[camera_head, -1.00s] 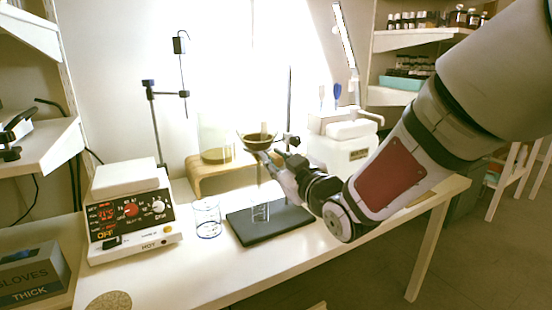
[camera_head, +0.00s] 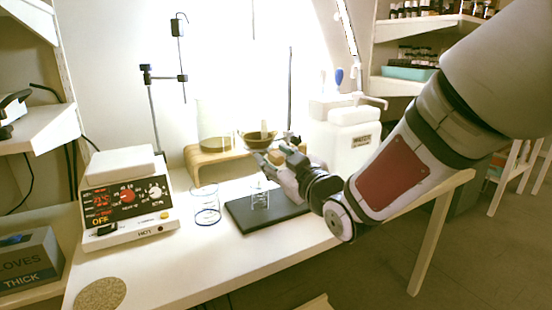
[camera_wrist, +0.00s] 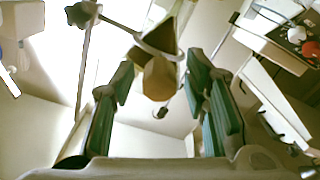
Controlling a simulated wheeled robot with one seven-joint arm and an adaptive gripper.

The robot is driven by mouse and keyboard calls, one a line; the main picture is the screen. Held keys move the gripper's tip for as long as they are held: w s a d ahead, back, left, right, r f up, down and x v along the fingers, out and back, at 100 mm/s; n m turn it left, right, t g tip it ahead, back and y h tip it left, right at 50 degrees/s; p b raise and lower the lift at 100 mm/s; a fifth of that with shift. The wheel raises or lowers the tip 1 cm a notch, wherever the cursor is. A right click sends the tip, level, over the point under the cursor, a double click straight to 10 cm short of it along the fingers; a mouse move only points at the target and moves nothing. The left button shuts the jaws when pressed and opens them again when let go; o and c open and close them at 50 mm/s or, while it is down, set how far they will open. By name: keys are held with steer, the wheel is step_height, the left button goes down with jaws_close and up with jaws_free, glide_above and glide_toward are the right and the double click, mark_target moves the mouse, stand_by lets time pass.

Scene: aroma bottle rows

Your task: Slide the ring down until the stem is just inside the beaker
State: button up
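The dark bowl-shaped funnel (camera_head: 256,141) appears to sit in the ring, just left of my gripper in the head view. In the wrist view the ring (camera_wrist: 147,45) circles a dark cone, and its bar runs to a clamp (camera_wrist: 82,14). A small glass beaker (camera_head: 261,197) stands on the stand's dark base (camera_head: 240,216) below. The stem is too faint to place against the beaker's rim. My gripper (camera_head: 276,158) is beside the funnel. Its green-padded fingers (camera_wrist: 158,72) are apart, with a tan faceted block (camera_wrist: 158,82) between them in the picture and gaps on both sides.
A wooden riser (camera_head: 210,160) carries a glass vessel (camera_head: 214,125) behind. Another stand (camera_head: 153,115) is at the back. A white jug (camera_head: 345,140) stands behind my arm.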

steer(key=v, duration=0.7)
steer(key=shift+s+d, duration=0.15)
steer(key=shift+s, duration=0.05)
steer(key=s+d+f+m+g+h, duration=0.3)
steer(key=s+d+h, duration=0.2)
steer(key=d, duration=0.3)
steer(key=s+d+f+m+g+h, duration=0.25)
steer(key=s+d+m+h, duration=0.2)
steer(key=d, duration=0.35)
steer(key=s+d+f+m+g, duration=0.15)
steer(key=s+g, duration=0.35)
steer(key=s, duration=0.9)
steer(key=s+d+m+g, duration=0.2)
steer(key=s+d+g, duration=0.15)
steer(key=s, duration=0.95)
step_height(320, 180, up, 29)
steer(key=t+p, duration=0.3)
steer(key=p, duration=2.4)
